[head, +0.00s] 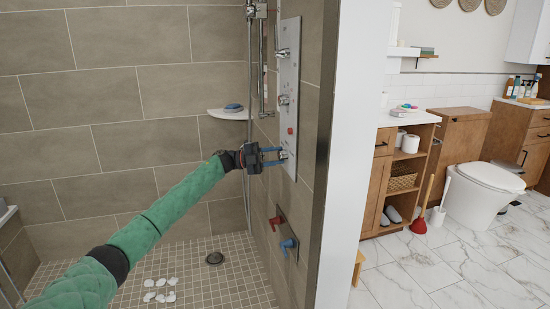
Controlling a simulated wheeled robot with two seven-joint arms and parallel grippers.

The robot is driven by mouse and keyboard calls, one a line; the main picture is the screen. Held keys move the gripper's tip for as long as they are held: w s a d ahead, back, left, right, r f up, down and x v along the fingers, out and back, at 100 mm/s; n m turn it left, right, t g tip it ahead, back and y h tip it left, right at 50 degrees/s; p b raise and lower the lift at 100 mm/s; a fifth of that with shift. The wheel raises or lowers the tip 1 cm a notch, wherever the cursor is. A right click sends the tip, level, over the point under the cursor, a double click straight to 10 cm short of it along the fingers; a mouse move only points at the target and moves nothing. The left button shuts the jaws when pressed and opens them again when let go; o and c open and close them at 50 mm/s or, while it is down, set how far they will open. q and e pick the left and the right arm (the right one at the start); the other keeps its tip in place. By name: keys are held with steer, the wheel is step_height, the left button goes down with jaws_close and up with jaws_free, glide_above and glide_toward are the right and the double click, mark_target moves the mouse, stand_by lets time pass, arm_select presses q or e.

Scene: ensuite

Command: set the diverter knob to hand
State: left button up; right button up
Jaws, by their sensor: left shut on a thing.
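A pale shower panel (290,78) is fixed upright on the tiled wall, with several knobs down its face. My left arm reaches in from the left, and my left gripper (279,156) is at the panel's lower end. Its blue fingers are shut on the lowest knob (284,155), which they partly hide. Higher up are an upper knob (283,53), a middle knob (284,100) and a small red part (290,130). I cannot read any labels, nor tell which setting the held knob points to. My right gripper is not in view.
A recessed box with a red handle (275,222) and a blue handle (288,244) is low on the same wall. A corner shelf (229,114) holds a blue item. Several white pebble-like pieces (160,282) lie on the shower floor near the drain (214,258).

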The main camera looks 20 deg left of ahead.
arm_select(q)
steer(key=shift+f, duration=0.1)
steer(key=o, duration=1)
steer(key=shift+a, duration=0.15)
steer(key=shift+v, duration=3.75)
